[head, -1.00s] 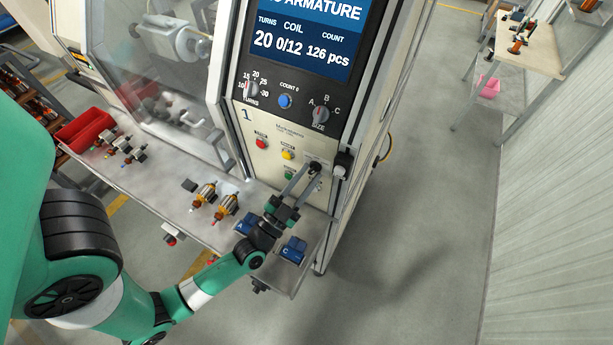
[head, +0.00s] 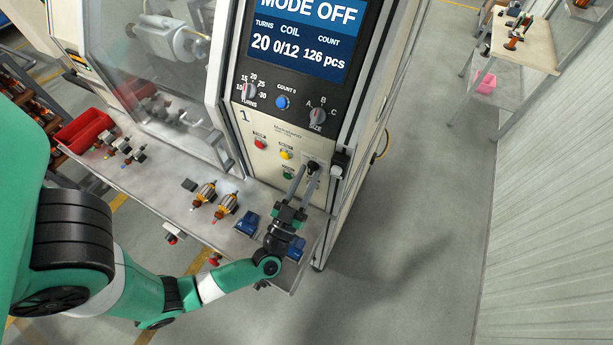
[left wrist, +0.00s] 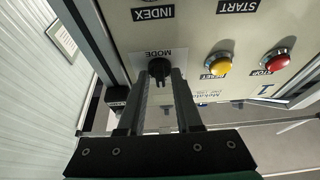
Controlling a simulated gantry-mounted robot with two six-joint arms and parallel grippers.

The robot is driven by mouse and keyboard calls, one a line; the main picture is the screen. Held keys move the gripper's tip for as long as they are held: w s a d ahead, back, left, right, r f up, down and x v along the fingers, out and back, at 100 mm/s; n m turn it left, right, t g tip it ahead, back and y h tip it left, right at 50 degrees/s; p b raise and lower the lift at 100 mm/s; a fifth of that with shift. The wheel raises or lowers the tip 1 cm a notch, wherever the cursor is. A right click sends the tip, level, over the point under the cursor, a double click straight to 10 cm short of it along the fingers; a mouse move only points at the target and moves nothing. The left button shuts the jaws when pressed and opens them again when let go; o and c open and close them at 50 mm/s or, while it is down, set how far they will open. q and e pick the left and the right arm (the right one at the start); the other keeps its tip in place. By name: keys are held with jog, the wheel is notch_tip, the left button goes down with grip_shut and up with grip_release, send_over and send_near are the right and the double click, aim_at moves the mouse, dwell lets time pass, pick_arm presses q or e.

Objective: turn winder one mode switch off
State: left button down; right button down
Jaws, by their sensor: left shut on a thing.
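The mode switch is a black knob (left wrist: 159,68) under the MODE label on the front panel of winder one. In the head view the knob (head: 313,165) is at the lower right of the panel, with my left gripper (head: 305,178) at it. In the left wrist view the gripper (left wrist: 162,78) has its two fingers on either side of the knob, shut on it. The winder's screen (head: 306,38) reads MODE OFF, 20 turns, coil 0/12, 126 pcs. My right gripper is not in view.
Red (head: 260,143), yellow (head: 285,155) and green (head: 289,175) buttons sit left of the switch. Below is a shelf (head: 175,195) with armatures (head: 227,206), blue blocks (head: 246,223) and a red bin (head: 84,129).

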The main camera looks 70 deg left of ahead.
pick_arm(q)
jog(key=c, duration=0.9)
grip_release()
jog(key=shift+s+d, duration=0.1)
jog(key=shift+b+v, duration=0.95)
jog(key=shift+v, duration=4.75)
jog(key=shift+r, duration=0.1)
